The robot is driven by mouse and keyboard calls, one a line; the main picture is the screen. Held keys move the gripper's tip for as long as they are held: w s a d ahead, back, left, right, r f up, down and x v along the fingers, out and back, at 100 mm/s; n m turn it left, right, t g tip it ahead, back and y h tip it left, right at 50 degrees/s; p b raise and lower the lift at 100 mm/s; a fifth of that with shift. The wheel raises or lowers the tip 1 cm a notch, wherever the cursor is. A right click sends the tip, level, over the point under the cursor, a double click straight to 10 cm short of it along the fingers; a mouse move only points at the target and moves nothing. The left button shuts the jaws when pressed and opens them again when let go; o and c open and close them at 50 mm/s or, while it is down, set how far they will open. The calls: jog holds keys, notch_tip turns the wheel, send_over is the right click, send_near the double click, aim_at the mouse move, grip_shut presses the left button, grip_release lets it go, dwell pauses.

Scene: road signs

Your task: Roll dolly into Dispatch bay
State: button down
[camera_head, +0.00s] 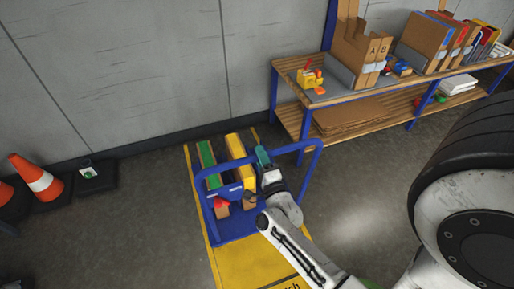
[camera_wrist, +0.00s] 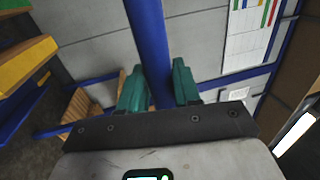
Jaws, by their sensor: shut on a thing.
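The blue dolly (camera_head: 226,238) stands on a yellow-marked floor bay (camera_head: 250,265), with yellow border lines beside and beyond it. Part of a word ending in "ch" shows at the bay's near edge; the rest is hidden. The dolly carries a green-topped piece (camera_head: 206,163), a yellow piece (camera_head: 240,162) and small brown and red items (camera_head: 221,205). My gripper (camera_head: 264,158) is at the dolly's blue tube handle (camera_head: 305,147). In the wrist view, the teal fingers (camera_wrist: 158,86) are shut on either side of the blue tube (camera_wrist: 148,35).
A wooden bench (camera_head: 345,96) with blue legs stands at the back right, with boxes and folders on it. Orange cones (camera_head: 40,180) stand at the left. A grey wall (camera_head: 130,70) closes off the back. Bare floor lies left and right of the bay.

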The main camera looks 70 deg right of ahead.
jog(key=r+v, duration=0.1)
jog(key=v, duration=0.8)
jog(key=r+v, duration=0.2)
jog(key=v, duration=0.8)
jog(key=shift+s+a+r, duration=0.15)
jog(key=shift+s+a, duration=0.25)
jog(key=shift+a, duration=0.15)
jog(key=c, duration=0.9)
grip_release()
jog(key=shift+p, duration=0.3)
jog(key=shift+c, duration=0.2)
jog(key=b+v, duration=0.3)
jog(key=v, duration=0.7)
jog(key=shift+s+a, duration=0.15)
jog(key=shift+a, duration=0.2)
